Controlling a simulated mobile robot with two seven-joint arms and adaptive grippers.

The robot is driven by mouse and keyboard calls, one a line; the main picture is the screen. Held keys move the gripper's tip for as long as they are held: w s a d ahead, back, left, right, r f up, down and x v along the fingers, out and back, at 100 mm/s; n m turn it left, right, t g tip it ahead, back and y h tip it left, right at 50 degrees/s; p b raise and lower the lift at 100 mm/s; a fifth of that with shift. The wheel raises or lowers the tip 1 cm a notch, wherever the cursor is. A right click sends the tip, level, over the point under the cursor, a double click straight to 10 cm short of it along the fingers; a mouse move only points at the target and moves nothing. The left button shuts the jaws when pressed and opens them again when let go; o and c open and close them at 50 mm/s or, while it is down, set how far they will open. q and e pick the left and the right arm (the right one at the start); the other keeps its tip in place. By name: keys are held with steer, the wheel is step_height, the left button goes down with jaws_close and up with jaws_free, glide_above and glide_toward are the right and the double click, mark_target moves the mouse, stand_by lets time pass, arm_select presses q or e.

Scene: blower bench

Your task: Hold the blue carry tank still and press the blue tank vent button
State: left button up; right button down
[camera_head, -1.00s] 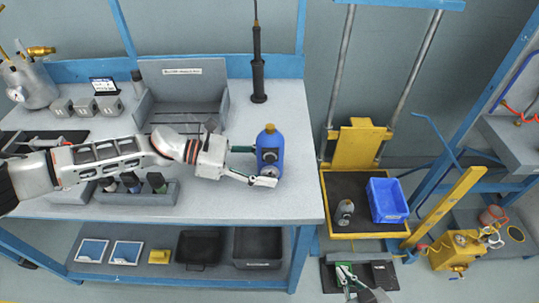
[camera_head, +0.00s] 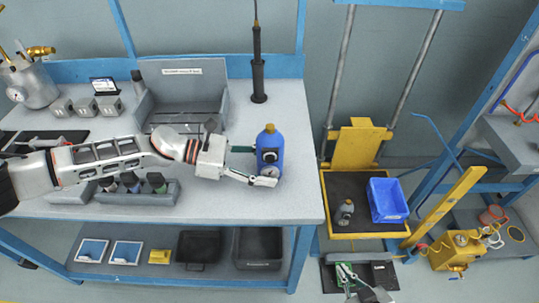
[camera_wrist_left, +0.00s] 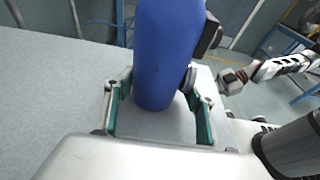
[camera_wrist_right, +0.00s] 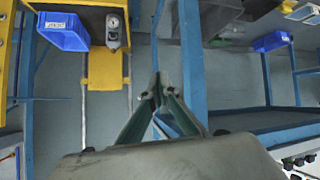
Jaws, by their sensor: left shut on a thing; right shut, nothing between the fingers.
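The blue carry tank (camera_head: 271,150) stands upright near the right end of the workbench, with a yellow-brown cap and a round dial low on its front. My left gripper (camera_head: 268,167) is shut on it, with a finger on each side. In the left wrist view the tank's blue body (camera_wrist_left: 165,50) stands between the green-lined fingers (camera_wrist_left: 160,115). A dark fitting on the tank shows there too. I cannot make out the vent button for certain. My right gripper (camera_head: 345,272) is shut and empty, low and right of the bench; its fingertips (camera_wrist_right: 160,85) meet in the right wrist view.
A yellow lift platform (camera_head: 345,236) right of the bench holds a blue bin (camera_head: 387,200) and a small grey device (camera_head: 345,212). A grey open tray (camera_head: 185,110) and several bottles stand left. The benchtop right of the tank is narrow.

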mark_target(270, 159)
steer(key=w+a+r+n+t+y, duration=0.2)
steer(key=w+a+r+n+t, duration=0.15)
steer(key=w+r, duration=0.55)
steer(key=w+a+r+n+t+y, duration=0.15)
steer(key=w+r+n+t, duration=0.35)
steer(key=r, duration=0.7)
steer(key=a+r+y, duration=0.1)
steer(key=a+r+g+y, duration=0.1)
steer(key=a, duration=0.1)
steer(key=s+a+r+g+y, duration=0.1)
steer(key=a+r, duration=0.1)
steer(key=shift+a+r, duration=0.1)
steer(key=shift+a, duration=0.05)
steer(key=s+a+r+g+y, duration=0.2)
steer(key=s+a+r+y, duration=0.35)
steer(key=s+a, duration=0.45)
steer(key=w, duration=0.9)
steer(key=shift+d+f+n, duration=0.15)
steer(key=shift+f+n, duration=0.05)
steer(key=shift+n, duration=0.25)
steer(key=shift+w, duration=0.15)
